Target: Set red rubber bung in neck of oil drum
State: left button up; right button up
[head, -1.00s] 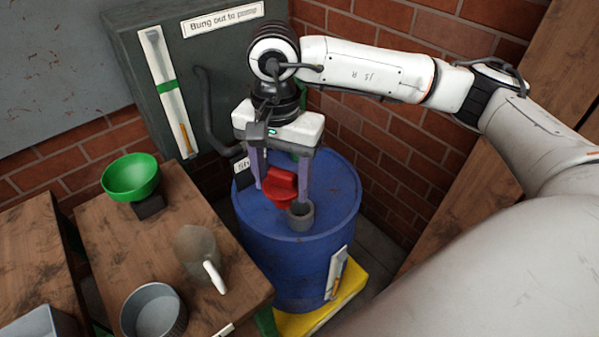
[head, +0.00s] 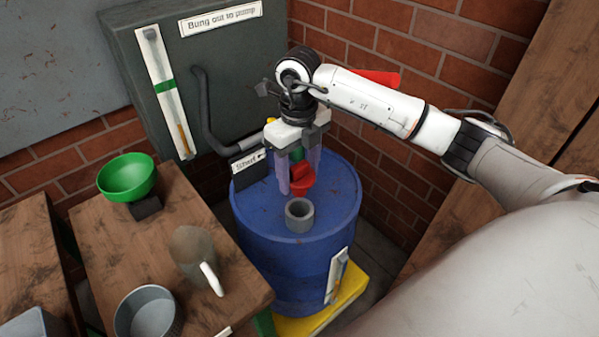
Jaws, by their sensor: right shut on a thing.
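The blue oil drum (head: 290,270) stands at the middle of the view. Its grey round neck (head: 299,221) rises from the lid with its dark opening in sight. My right gripper (head: 300,184) points down over the lid, its two pale purple fingers shut on the red rubber bung (head: 303,177). The bung appears just behind the neck and apart from it; the fingers partly hide it, and its exact height above the lid is hard to tell. My left gripper is not in view.
A wooden table (head: 140,255) at left holds a green bowl (head: 127,178), a jug (head: 192,250) and a grey round pan (head: 150,318). A dark grey cabinet (head: 225,70) with a bent pipe stands behind. Brick wall is close at right. The drum stands on a yellow base (head: 310,318).

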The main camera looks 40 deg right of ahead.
aim_at(299, 195)
jog(key=shift+d+f+m, duration=0.1)
jog(key=shift+f+m, duration=0.2)
notch_tip(299, 195, down, 4)
jog(key=b, duration=0.3)
jog(key=shift+f, duration=0.15)
jog(key=shift+f+b, duration=0.15)
jog(key=shift+b, duration=0.2)
jog(key=shift+f, duration=0.15)
jog(key=shift+f+b, duration=0.8)
jog(key=shift+f, duration=0.25)
jog(key=shift+f, duration=0.1)
